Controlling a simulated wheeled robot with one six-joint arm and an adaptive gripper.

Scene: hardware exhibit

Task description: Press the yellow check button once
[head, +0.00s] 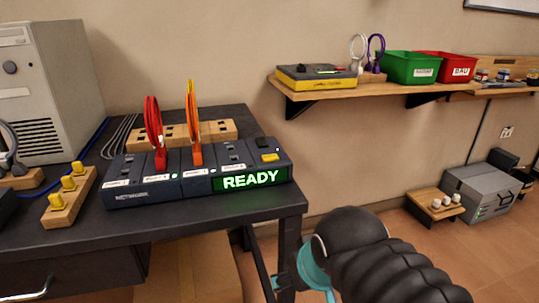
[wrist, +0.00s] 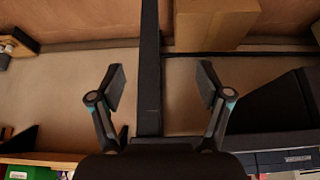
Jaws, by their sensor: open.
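The yellow check button (head: 269,157) is on the top right of a dark network box (head: 140,195), which stands on the black desk. A lit green "READY" display (head: 250,179) is on the box's front, just below the button. A red cable loop and an orange cable loop stand plugged into the box, left of the button. Part of the box (wrist: 285,163) shows at that view's lower right, apart from the fingers.
A grey computer tower (head: 45,90) and a wooden block with yellow plugs (head: 68,207) are on the desk's left. A wall shelf (head: 330,94) carries a yellow-edged device, a green bin (head: 410,68) and a red bin (head: 447,68). Floor right of the desk is partly free.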

